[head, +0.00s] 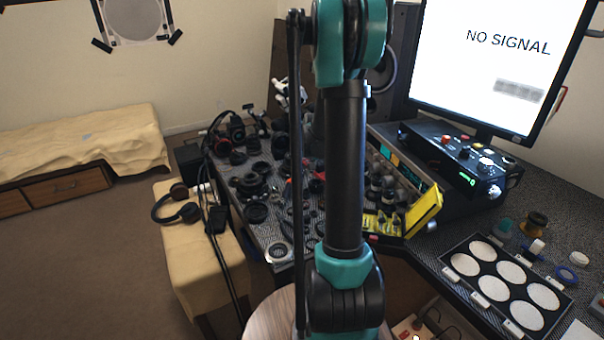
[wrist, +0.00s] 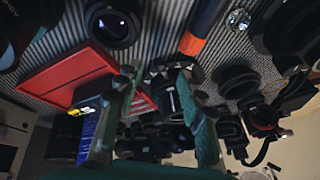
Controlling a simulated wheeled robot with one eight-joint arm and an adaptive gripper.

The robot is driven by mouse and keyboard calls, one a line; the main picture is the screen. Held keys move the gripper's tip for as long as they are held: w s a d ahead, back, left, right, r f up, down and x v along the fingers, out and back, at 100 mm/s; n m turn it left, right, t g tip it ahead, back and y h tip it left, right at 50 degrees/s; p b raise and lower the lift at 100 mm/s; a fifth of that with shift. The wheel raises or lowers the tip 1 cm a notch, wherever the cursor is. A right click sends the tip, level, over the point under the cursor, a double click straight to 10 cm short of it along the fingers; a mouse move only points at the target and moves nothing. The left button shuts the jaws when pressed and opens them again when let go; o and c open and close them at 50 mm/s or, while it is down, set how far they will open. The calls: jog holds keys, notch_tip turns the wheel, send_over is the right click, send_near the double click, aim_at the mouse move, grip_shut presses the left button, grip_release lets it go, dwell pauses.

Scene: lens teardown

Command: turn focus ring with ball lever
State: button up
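My gripper (wrist: 158,78) shows in the wrist view as two green fingers with a wide gap between them; it is open. Dark lens parts (wrist: 160,100) show in and beyond the gap, and I see nothing clamped. I cannot make out which part is the focus ring or find the ball lever. A black lens (wrist: 113,25) lies on the ribbed grey mat (wrist: 160,40), left of the fingers and apart from them. In the head view my arm hides the gripper and the middle of the bench; many black lens parts (head: 256,185) lie to its left.
In the wrist view a red tray (wrist: 55,82) is beside the left finger and a blue-and-orange handle (wrist: 203,28) lies above the right one. The head view shows a yellow case (head: 424,210), a black control box (head: 455,160), a monitor (head: 490,60) and headphones (head: 178,205).

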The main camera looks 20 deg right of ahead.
aim_at(301, 174)
jog(key=shift+x, duration=1.6)
grip_shut()
